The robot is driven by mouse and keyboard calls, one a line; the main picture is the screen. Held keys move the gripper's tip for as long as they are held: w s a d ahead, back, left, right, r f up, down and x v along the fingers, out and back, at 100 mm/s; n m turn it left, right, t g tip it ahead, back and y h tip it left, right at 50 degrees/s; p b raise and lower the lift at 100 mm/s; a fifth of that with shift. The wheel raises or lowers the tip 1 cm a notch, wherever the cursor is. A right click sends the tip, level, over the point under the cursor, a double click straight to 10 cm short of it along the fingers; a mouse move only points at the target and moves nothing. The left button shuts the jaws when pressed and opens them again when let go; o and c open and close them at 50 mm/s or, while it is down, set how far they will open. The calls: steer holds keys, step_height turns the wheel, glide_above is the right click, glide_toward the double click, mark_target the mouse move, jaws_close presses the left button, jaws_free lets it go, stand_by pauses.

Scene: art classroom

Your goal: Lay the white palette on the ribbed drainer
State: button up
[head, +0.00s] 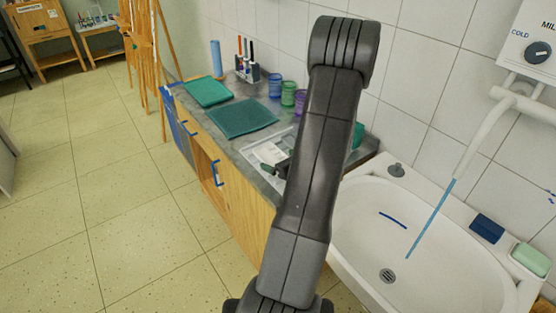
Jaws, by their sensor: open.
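A pale grey flat rack, which looks like the ribbed drainer (251,148), lies on the counter left of the sink. A flat white piece, which looks like the white palette (268,152), lies on it, partly covered by my gripper and arm. Its edges are too small to tell exactly. My gripper (273,168) is open, low at the near edge of the white piece. Whether it touches the piece cannot be told. My arm hides the right part of the drainer.
Two green mats or trays (241,118) lie further left on the counter (222,143). Coloured cups (288,94), a marker rack (246,70) and a blue roll (216,58) stand behind. The sink (415,240) is at right, with a tap above. Open floor lies left.

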steer(key=b+v, duration=0.1)
steer(key=v, duration=0.9)
steer(key=shift+s+d, duration=0.1)
steer(key=shift+s, duration=0.1)
steer(key=shift+c, duration=0.3)
